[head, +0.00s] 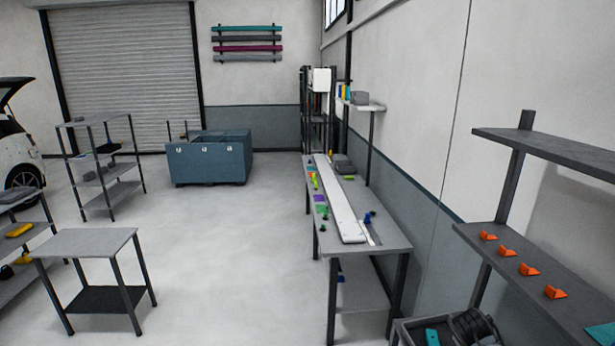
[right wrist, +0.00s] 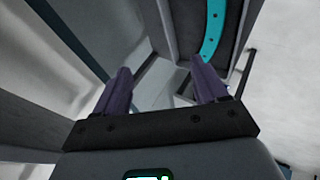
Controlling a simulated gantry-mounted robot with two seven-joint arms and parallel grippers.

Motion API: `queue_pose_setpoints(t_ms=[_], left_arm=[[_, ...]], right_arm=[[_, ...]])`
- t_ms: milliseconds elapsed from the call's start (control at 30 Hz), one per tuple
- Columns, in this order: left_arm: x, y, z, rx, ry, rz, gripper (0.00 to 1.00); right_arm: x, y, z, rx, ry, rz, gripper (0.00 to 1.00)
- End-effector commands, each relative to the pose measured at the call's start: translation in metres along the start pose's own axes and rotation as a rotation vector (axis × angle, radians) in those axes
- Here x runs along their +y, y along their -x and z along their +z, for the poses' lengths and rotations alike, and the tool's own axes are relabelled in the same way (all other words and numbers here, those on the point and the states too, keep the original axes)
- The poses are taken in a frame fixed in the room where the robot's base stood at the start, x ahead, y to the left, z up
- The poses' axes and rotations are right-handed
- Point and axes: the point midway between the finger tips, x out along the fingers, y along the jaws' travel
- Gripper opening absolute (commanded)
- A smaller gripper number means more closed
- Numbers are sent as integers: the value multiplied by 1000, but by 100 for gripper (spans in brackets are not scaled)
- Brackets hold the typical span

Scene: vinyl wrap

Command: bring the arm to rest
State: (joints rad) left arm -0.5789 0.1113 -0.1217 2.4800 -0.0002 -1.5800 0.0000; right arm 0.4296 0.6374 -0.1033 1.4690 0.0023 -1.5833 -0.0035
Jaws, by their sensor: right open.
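My right gripper (right wrist: 160,88) shows in the right wrist view with its two dark purple fingers spread apart. It is open, and nothing is between the fingers. Neither of my arms nor grippers shows in the head view. What lies beyond the right gripper is tilted and blurred; a grey wall and a dark panel with a teal curved strip (right wrist: 213,32) are in sight there.
A long workbench (head: 390,243) with a white board (head: 338,200) and small coloured items stands right of centre. A shelf (head: 565,155) with several orange pieces is at the right. A small table (head: 85,242) stands at left. Open floor (head: 225,250) lies between.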

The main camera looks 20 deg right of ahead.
Motion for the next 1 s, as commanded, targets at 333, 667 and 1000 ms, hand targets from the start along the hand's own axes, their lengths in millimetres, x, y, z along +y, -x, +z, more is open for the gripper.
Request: queue_pose_setpoints(t_ms=[333, 667, 1000], left_arm=[[-1, 0, 0, 0, 0, -3, 80], [-3, 0, 1, -3, -10, -10, 80], [-4, 20, -4, -10, -11, -11, 80]], right_arm=[[-192, 45, 112, 73, 186, -251, 72], [-288, 152, 252, 93, 193, -550, 72], [-277, 226, 295, 85, 134, -660, 72]])
